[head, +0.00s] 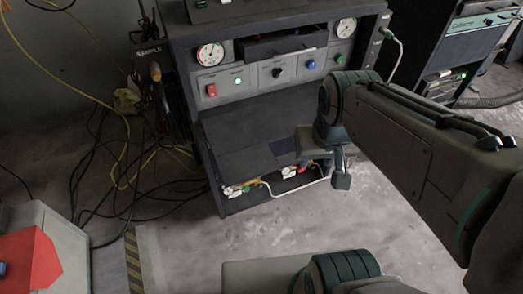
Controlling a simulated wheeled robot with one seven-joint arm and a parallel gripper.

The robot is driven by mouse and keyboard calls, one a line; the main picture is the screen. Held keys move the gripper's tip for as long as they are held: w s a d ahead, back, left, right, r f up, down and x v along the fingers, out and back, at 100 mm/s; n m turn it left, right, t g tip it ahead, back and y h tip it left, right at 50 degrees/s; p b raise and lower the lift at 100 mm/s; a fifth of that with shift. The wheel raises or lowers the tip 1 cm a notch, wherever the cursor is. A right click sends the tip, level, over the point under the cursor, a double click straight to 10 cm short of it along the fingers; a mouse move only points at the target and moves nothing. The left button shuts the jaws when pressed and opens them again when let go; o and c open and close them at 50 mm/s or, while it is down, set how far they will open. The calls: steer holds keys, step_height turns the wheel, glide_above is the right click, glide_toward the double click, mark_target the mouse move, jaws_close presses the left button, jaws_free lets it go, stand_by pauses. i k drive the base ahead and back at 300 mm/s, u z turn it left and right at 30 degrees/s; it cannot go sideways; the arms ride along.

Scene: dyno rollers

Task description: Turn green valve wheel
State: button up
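A dark grey console (262,125) stands at the centre back. No wheel on it is plainly a green valve wheel. A small green round knob (340,59) sits at the right of its front panel, beside a blue knob (310,65). Low on the console are small valve-like fittings with coloured parts (236,190), too small to make out. My gripper (340,172) hangs in front of the console's lower right, below the panel. One dark finger shows clearly. I cannot tell its opening, and I see nothing held in it.
A white hose (298,194) loops low in front of the console. Loose black and yellow cables (125,165) lie on the floor at left. Another cabinet (470,45) stands at upper right.

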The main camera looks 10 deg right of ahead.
mark_target(246, 188)
steer(key=z, duration=0.2)
steer(key=k, duration=0.75)
steer(key=u, duration=1.2)
